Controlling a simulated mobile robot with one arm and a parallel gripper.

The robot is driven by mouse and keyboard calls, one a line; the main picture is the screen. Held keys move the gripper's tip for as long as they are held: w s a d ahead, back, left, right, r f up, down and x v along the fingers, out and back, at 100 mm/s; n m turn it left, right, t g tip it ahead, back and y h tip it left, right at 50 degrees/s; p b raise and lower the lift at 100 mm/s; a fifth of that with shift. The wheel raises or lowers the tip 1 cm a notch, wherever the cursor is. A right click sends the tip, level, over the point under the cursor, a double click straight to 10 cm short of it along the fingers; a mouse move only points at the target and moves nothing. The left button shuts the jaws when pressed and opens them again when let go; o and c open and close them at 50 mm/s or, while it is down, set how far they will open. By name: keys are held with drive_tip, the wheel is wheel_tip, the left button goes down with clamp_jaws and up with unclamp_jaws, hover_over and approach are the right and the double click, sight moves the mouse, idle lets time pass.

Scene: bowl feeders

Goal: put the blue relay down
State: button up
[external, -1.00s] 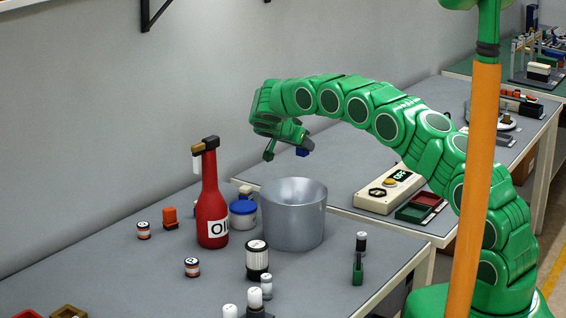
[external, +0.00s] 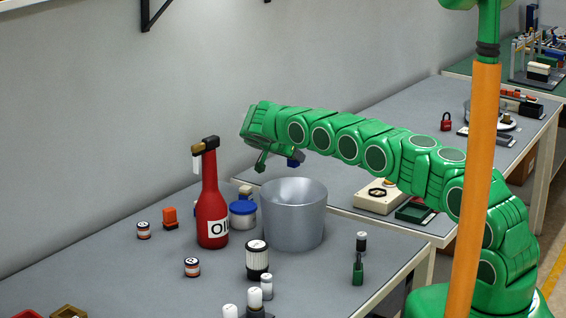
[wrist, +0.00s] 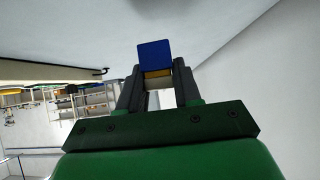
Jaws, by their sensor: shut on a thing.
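The blue relay (wrist: 154,56) shows as a blue block with a yellow and pale lower part in the wrist view. My gripper (wrist: 158,85) is shut on it, with one dark finger on each side. In the external view my gripper (external: 278,160) is in the air, above and behind the metal bowl. The relay (external: 295,160) shows there only as a small dark blue patch, partly hidden by my gripper. It is clear of the bench top.
The metal bowl (external: 293,228) stands on the near bench, with a red oil bottle (external: 212,205) and a blue-lidded tub (external: 243,213) to its left. Several small parts stand in front. A control box (external: 377,197) and a red padlock (external: 446,122) are on the far bench.

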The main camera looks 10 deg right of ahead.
sight(289, 165)
drive_tip(key=shift+w+f, duration=0.2)
drive_tip(key=shift+f, duration=0.15)
drive_tip(key=shift+w+a, duration=0.1)
drive_tip(key=shift+w+f, duration=0.1)
drive_tip(key=shift+f, duration=1.65)
drive_tip(key=o, duration=1)
drive_tip(key=shift+f, duration=0.1)
drive_tip(key=shift+o, duration=0.2)
